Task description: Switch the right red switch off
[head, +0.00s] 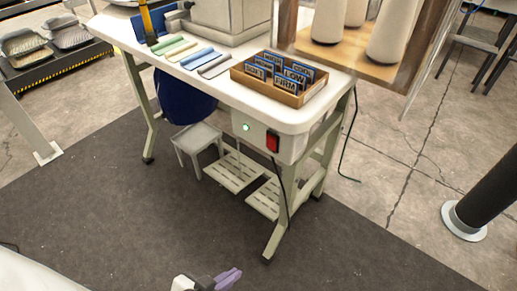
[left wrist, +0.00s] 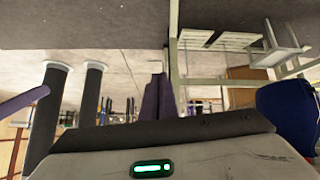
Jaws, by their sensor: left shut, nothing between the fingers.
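The red switch (head: 272,142) is on the white box under the right front end of the white table. A small green light (head: 246,127) glows to its left on the same box. My left gripper (head: 228,279) shows at the bottom edge of the head view, low and in front of the table, well apart from the switch. Its purple fingers are together and hold nothing; they also show in the left wrist view (left wrist: 157,97), which is upside down. The switch cannot be made out in that view. My right gripper cannot be made out.
The white table (head: 215,90) holds a cardboard box of labelled cards (head: 268,90) and several coloured strips. A grey stool (head: 197,138) and slatted shelves (head: 236,172) stand below. A black post (head: 485,195) is at right. The dark mat before the table is clear.

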